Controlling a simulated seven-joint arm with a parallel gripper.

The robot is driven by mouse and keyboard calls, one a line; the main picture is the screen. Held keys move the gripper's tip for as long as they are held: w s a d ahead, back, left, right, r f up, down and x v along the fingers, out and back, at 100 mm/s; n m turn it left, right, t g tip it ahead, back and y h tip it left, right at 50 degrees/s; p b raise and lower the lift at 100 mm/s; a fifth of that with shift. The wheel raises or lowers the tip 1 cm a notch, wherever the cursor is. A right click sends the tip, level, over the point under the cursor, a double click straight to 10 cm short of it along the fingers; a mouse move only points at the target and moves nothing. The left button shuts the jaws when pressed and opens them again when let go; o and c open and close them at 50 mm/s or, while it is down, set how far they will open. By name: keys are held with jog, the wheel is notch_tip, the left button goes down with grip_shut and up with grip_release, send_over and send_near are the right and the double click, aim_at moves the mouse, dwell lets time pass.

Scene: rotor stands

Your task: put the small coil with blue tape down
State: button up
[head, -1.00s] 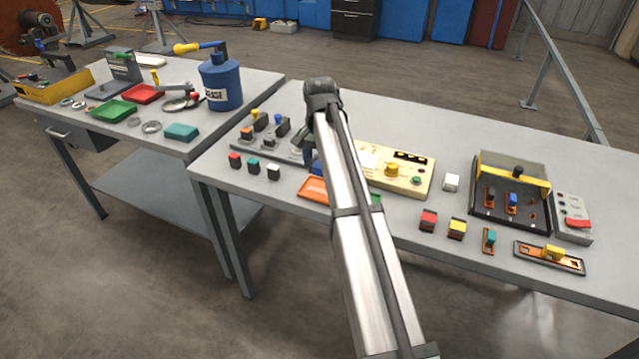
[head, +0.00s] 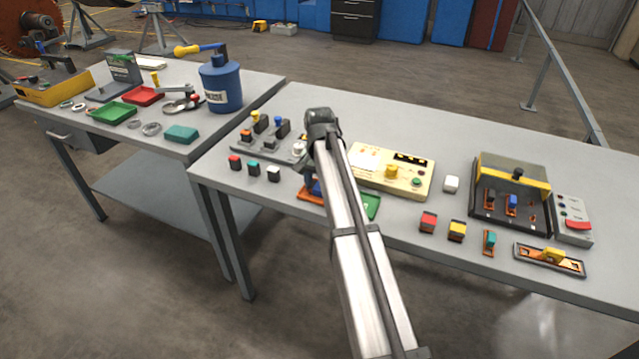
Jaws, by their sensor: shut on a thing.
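My gripper (head: 311,174) points down over the orange tray (head: 308,195) at the front edge of the right table, partly hidden by my arm. It is shut on the small coil with blue tape (head: 316,187), which shows as a small blue patch under it. The coil is at the orange tray. I cannot tell whether it touches the tray's floor. My arm hides the tray's right side and part of the coil.
A green tray (head: 371,207) lies just right of my arm. Behind are a grey fixture with several coils (head: 268,142) and a cream control panel (head: 405,178). Red and yellow blocks (head: 457,230) stand farther right.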

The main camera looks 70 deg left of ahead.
jog(key=o, duration=0.9)
notch_tip(320, 180, up, 12)
jog(key=shift+r, duration=0.15)
jog(key=shift+s, duration=0.1)
dwell(0.3)
